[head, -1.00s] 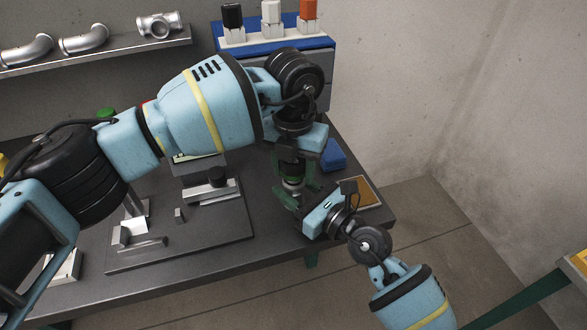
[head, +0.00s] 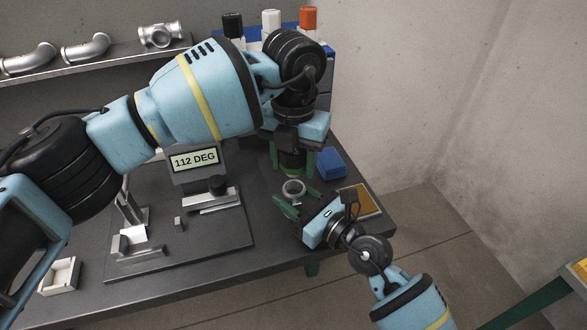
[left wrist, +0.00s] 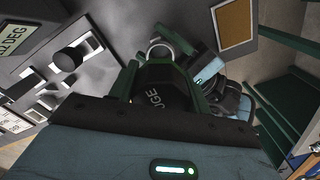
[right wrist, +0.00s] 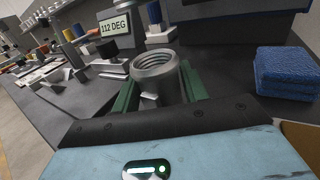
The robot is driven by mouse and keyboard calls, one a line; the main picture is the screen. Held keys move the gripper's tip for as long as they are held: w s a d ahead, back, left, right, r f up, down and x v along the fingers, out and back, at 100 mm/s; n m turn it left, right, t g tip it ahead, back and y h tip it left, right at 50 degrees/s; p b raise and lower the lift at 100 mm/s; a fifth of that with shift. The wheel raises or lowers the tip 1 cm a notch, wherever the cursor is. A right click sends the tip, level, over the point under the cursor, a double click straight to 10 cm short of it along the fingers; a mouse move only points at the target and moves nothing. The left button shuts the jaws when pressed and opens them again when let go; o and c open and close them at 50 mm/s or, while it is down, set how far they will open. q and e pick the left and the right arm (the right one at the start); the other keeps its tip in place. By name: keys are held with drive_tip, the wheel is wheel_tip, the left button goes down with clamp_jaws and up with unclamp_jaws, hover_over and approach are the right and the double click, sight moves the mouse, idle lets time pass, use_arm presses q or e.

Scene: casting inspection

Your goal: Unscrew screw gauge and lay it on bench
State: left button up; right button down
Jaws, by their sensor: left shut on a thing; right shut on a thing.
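My left gripper (head: 292,163) points down, shut on the dark screw gauge (left wrist: 165,88), which shows part of its lettering in the left wrist view. The gauge is mostly hidden between the green fingers in the head view. Below it, my right gripper (head: 299,201) is shut on a grey metal fitting (head: 293,187). The fitting's round mouth faces up and is open, with threads inside it in the right wrist view (right wrist: 158,72). The gauge is above the fitting and apart from it. The dark bench (head: 225,262) is underneath.
A fixture with a black knob (head: 217,184) and a display reading 112 DEG (head: 195,160) stand left. A blue folded cloth (head: 331,163) and a cork-coloured board (head: 360,200) lie right. A small white tray (head: 60,276) sits front left. The bench's front edge is close.

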drive_tip(key=c, duration=0.7)
unclamp_jaws()
drive_tip(key=v, duration=1.2)
drive_tip(key=shift+d, duration=0.1)
